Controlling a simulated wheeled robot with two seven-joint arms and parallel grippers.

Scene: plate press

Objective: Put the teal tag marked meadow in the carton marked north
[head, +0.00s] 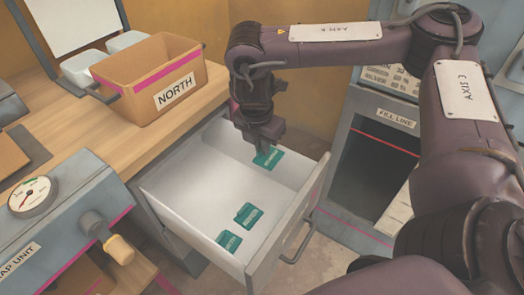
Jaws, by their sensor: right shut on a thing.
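My right gripper (262,146) points down over the back right part of an open white drawer (190,180) and is shut on a teal tag (269,157). The print on this tag is too small to read surely. Two more teal tags lie on the drawer floor near its front, one in the middle (249,215) and one nearer the front left corner (229,240); their print is also too small to read. The brown carton marked NORTH (135,85), with a pink stripe, stands on the wooden counter at the upper left. My left gripper is not in view.
White containers (82,68) stand behind the carton. A grey unit with a dial gauge (33,196) and a knob is at the lower left. A grey cabinet labelled FILL LINE (394,118) stands right of the drawer. The counter before the carton is clear.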

